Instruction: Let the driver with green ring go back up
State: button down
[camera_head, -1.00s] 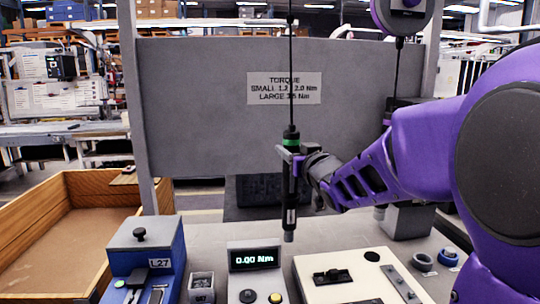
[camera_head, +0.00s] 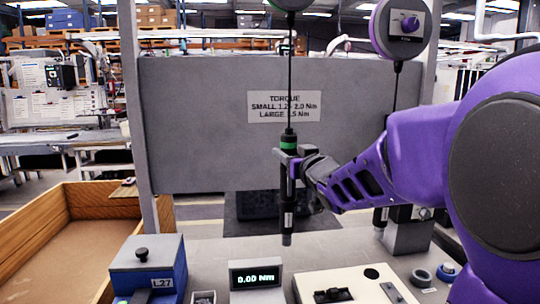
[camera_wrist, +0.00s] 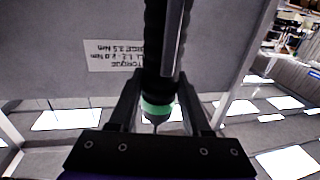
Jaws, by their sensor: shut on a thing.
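The driver with the green ring (camera_head: 289,145) hangs upright on a thin cable from a reel (camera_head: 291,4) at the top edge. Its dark body and grey tip (camera_head: 287,239) hang in the air above the bench. My gripper (camera_head: 290,168) is shut on the driver's body just below the green ring. In the wrist view the gripper's fingers (camera_wrist: 158,92) stand on both sides of the black driver, with the green ring (camera_wrist: 157,107) between them.
A second reel (camera_head: 398,30) hangs at the upper right, its driver mostly hidden behind my arm. The bench holds a blue box (camera_head: 146,264), a torque display (camera_head: 257,275) and a pale fixture plate (camera_head: 372,285). A grey panel (camera_head: 200,125) stands behind.

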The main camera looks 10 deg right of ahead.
grip_release()
jog(key=shift+f, duration=0.1)
dwell(0.3)
dwell(0.4)
